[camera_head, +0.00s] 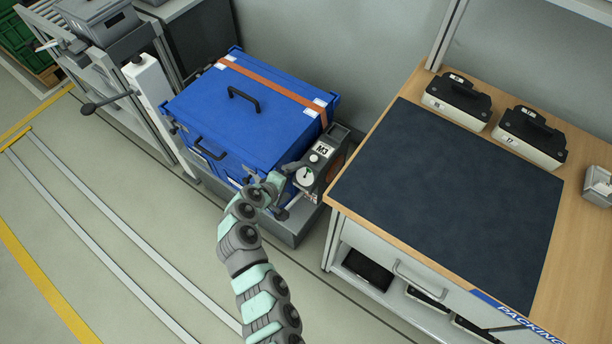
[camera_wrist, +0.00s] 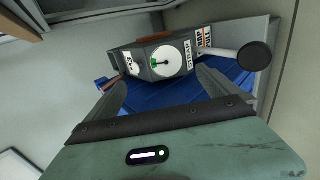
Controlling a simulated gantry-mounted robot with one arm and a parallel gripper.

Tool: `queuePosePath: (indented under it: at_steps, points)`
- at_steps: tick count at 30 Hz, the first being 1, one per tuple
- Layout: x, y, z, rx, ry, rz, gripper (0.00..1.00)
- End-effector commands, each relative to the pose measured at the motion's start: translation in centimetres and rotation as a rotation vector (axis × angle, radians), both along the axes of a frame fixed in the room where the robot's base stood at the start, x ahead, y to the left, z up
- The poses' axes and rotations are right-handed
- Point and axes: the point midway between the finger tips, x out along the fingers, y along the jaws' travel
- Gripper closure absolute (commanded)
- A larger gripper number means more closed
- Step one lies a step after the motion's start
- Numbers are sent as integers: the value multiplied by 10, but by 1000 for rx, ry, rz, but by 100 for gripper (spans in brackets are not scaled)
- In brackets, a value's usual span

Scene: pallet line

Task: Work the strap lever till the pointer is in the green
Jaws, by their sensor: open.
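The grey strap tensioner marked M3 (camera_head: 318,163) sits at the right end of the blue case (camera_head: 225,112), where the orange strap (camera_head: 275,83) comes down. Its white round gauge (camera_wrist: 171,61) faces the wrist camera and has a small green patch left of its centre. The pointer is too small to place surely against the green. The strap lever (camera_wrist: 219,53), pale with a black knob (camera_wrist: 255,55), sticks out to the right in the wrist view. My gripper (camera_head: 274,187) is open beside the tensioner. In the wrist view its fingers (camera_wrist: 162,88) are apart, with nothing held between them.
A packing bench with a dark mat (camera_head: 450,190) stands close on the right, with black-and-white units (camera_head: 458,98) on it. A grey post with a black handle (camera_head: 105,101) and a roller conveyor lie at the left. The floor (camera_head: 120,235) in front is clear.

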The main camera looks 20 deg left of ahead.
Motion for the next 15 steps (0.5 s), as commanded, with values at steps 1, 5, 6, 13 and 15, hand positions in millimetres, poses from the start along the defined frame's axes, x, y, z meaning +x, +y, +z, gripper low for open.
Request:
queuePosePath:
  at_steps: [1, 5, 6, 13, 15]
  points:
    - [4, -1, -4, 0, -1, -1, 0]
    - [9, -1, -6, 2, -2, -1, 0]
    - [9, -1, -6, 2, -2, 0, 0]
    - [9, -1, -6, 2, -2, 2, 0]
    - [9, -1, -6, 2, -2, 2, 0]
